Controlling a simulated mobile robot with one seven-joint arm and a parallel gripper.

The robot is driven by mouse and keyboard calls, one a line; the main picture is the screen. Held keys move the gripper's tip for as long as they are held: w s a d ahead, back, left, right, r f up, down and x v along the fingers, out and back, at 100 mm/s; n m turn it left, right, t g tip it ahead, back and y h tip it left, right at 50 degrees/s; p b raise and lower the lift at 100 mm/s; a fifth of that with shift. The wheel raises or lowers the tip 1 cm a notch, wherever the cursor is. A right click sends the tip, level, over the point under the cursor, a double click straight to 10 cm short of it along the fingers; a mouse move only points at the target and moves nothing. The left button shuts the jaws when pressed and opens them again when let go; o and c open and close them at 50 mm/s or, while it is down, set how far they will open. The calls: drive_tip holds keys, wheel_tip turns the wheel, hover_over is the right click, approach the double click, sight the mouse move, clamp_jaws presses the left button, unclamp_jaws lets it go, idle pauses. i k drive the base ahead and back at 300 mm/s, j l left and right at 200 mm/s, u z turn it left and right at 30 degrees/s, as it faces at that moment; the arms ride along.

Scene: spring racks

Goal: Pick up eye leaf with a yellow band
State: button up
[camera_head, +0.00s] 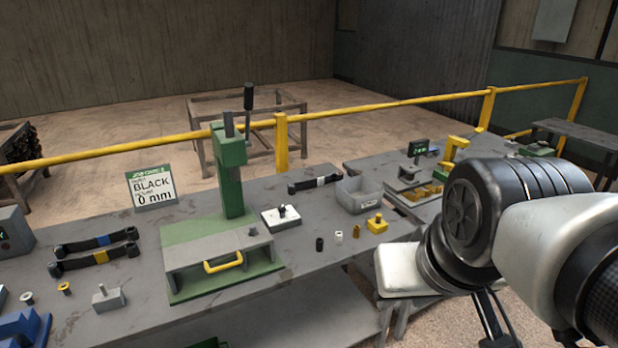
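The eye leaf with a yellow band (78,263) is a dark, slightly curved strip with rolled ends. It lies on the grey workbench at the left. A similar leaf with a blue band (82,246) lies just behind it, close alongside. My arm comes in from the right, far from the yellow-banded leaf. My gripper's fingertips cannot be made out in this view.
A green press (230,170) with a yellow-handled grey drawer stands right of the leaves. A JOB CARD sign (151,185) stands behind them. Small bushings, a grey block with a pin (108,297) and a blue fixture (22,328) are in front. A grey bin (358,196) stands farther right.

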sight(55, 269)
drive_tip(key=u, duration=1.55)
drive_tip(key=z, duration=0.65)
drive_tip(key=i+j, duration=0.8)
drive_tip(key=j, duration=0.25)
drive_tip(key=i+j, duration=0.35)
drive_tip(key=j, duration=0.15)
drive_tip(key=i+z, duration=0.05)
